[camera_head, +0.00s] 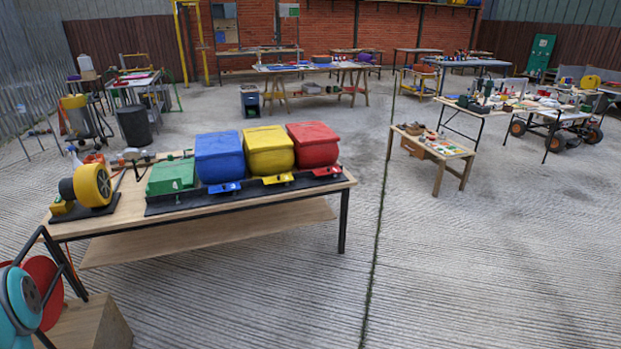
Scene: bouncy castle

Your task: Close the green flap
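A green piece (172,177), the only green part in the row of coloured units, sits at the left end of a long black base (240,195) on the wooden table. It is lower and flatter than the blue, yellow and red units beside it. I cannot tell at this size which part of it is the flap or how far open it stands. My gripper is not in view.
Blue (219,157), yellow (268,150) and red (313,145) rounded units stand right of the green piece. A yellow blower (92,185) stands left. A teal and red machine (22,305) is at the lower left. The concrete floor (450,270) in front and right is clear.

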